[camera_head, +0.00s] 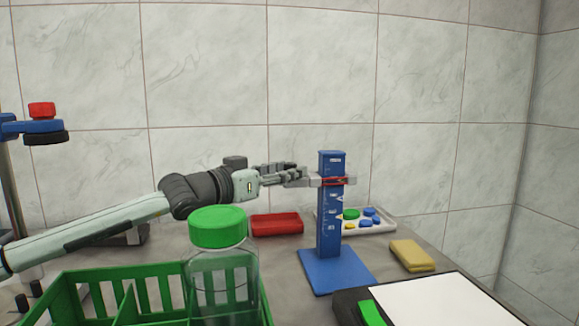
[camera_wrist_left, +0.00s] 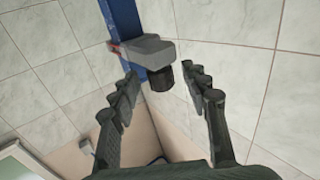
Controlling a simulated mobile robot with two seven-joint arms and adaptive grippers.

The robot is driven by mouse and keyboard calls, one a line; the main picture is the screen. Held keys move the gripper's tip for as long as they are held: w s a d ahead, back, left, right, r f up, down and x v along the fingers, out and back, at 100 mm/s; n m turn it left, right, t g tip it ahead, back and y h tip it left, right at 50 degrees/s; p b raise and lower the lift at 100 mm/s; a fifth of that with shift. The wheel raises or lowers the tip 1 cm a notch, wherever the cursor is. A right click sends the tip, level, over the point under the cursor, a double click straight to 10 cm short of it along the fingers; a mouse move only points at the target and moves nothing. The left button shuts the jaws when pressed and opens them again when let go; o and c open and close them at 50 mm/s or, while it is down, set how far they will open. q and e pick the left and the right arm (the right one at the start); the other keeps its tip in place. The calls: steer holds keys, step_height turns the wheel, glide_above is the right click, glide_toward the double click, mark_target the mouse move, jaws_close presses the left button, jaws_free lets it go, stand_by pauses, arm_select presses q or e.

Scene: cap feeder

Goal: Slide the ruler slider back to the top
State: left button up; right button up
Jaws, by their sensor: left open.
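The blue ruler (camera_head: 329,220) stands upright on a flat blue base (camera_head: 337,271), with white markings on its face. Its grey slider (camera_head: 346,181), with a red part, sits on the upper part, a little below the top end. My left gripper (camera_head: 300,175) is just left of the slider at about its height. In the left wrist view, the slider (camera_wrist_left: 145,50) and ruler (camera_wrist_left: 123,18) are ahead. The slider's black knob (camera_wrist_left: 162,76) shows between the spread fingers of my left gripper (camera_wrist_left: 163,82); they look apart from it. My right gripper is not in view.
A clear jar with a green lid (camera_head: 217,226) and a green crate (camera_head: 85,286) stand in front. A red tray (camera_head: 277,224) and a white tray of colored caps (camera_head: 384,226) lie behind. A yellow sponge (camera_head: 412,255) and a white-topped board (camera_head: 440,303) are at right.

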arm_select(q)
steer(key=shift+x, duration=0.8)
jaws_close()
